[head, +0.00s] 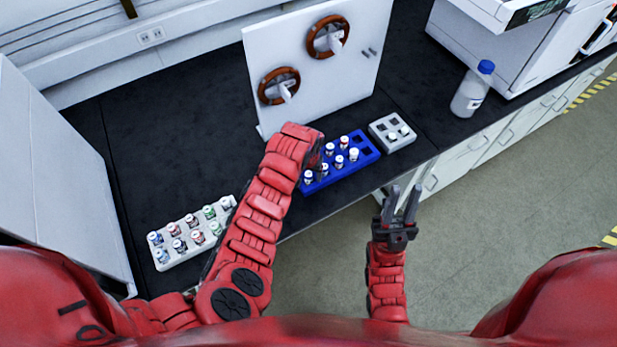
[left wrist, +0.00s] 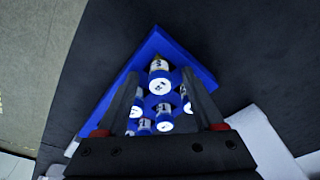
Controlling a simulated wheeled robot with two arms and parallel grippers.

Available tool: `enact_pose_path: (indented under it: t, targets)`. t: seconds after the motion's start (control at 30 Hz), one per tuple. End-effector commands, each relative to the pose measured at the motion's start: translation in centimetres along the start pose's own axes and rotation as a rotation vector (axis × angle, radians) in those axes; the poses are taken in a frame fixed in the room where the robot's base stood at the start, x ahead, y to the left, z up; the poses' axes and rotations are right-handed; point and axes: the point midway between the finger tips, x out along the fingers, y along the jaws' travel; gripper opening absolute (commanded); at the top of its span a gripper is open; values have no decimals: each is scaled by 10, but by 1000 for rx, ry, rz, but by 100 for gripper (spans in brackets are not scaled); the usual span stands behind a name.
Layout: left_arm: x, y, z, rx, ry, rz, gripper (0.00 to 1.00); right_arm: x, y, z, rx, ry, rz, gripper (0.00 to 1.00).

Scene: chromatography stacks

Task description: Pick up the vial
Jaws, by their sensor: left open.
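Several white-labelled vials with blue or red caps stand in a blue rack (head: 317,186) on the dark bench; one is the front vial (head: 339,162). My left arm reaches over the rack's left end, and its fingers are mostly hidden in the head view. In the left wrist view my left gripper (left wrist: 161,72) is open, its fingers either side of a group of vials, including one with a white-topped blue cap (left wrist: 159,86). I cannot tell whether a finger touches any vial. My right gripper (head: 401,205) is open and empty, in front of the bench edge.
A white rack (head: 163,266) of several vials is at the left. A small grey rack (head: 378,137) with vials is right of the blue one. A white panel (head: 312,95) with two brown rings stands behind. A blue-capped bottle (head: 469,95) stands further right.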

Motion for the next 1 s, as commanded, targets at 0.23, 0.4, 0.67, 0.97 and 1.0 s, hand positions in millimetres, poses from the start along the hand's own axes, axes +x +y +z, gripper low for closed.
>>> enact_pose_path:
  t: [0.23, 0.4, 0.67, 0.97, 1.0]
  targets:
    - [0, 0, 0, 0, 0, 0, 53, 0, 0, 0, 0, 0, 0, 30]
    - [0, 0, 0, 0, -1, 0, 22, 0, 0, 0, 0, 0, 0, 30]
    - [0, 0, 0, 0, -1, 0, 0, 0, 0, 0, 0, 0, 0, 30]
    - [-1, 0, 0, 0, 0, 0, 0, -2, 0, 0, 0, 0, 0, 30]
    - [-2, 0, -1, 0, 1, 1, 0, -2, 0, 0, 0, 0, 0, 30]
